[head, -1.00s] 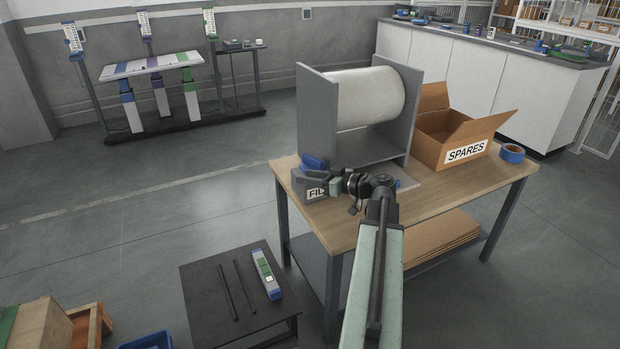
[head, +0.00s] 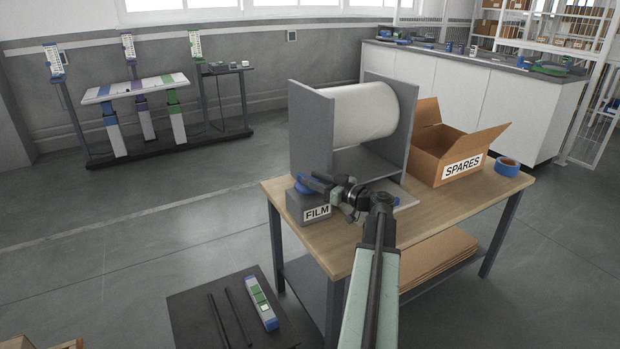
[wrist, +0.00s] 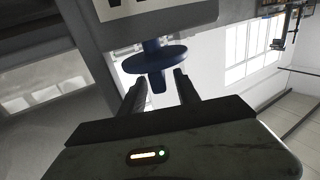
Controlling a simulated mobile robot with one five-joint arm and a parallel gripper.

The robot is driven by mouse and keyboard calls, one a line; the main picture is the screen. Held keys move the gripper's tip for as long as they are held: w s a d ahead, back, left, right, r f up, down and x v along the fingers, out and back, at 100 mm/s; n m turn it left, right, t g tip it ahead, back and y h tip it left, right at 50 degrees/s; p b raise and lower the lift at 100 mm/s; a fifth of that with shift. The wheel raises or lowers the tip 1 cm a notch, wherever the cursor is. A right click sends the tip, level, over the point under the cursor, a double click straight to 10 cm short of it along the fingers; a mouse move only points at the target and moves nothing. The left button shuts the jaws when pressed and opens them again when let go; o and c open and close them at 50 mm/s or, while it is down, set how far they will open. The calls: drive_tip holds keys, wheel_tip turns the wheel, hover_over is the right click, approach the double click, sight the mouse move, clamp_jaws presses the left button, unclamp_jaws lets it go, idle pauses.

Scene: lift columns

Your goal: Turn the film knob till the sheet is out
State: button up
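The film knob, blue with a round disc and a raised grip, sits on the grey box labelled FILM (head: 316,213) at the table's left corner. In the head view the knob (head: 302,188) is partly covered by my gripper (head: 308,180). In the wrist view the knob's grip (wrist: 157,80) stands between the tips of my gripper (wrist: 160,84), with a gap showing on each side. The fingers are open around the grip. The white film roll (head: 365,112) hangs between two grey side plates behind the box. I see no sheet clearly hanging out of it.
The SPARES carton (head: 440,160) and blue tape (head: 507,167) stand right of the roll on the wooden table (head: 420,222). A low dark table (head: 190,310) with rods and a small column stands at front left.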

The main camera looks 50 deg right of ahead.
drive_tip(key=shift+w+a, duration=0.1)
drive_tip(key=shift+w, duration=0.95)
clamp_jaws()
drive_tip(key=shift+s+a+m+h, duration=0.15)
drive_tip(key=shift+a+m+h, duration=0.15)
drive_tip(key=shift+m+h, duration=0.7)
drive_tip(key=shift+d+m+h, duration=0.25)
drive_tip(key=shift+m+h, duration=0.35)
drive_tip(key=shift+h, duration=0.9)
unclamp_jaws()
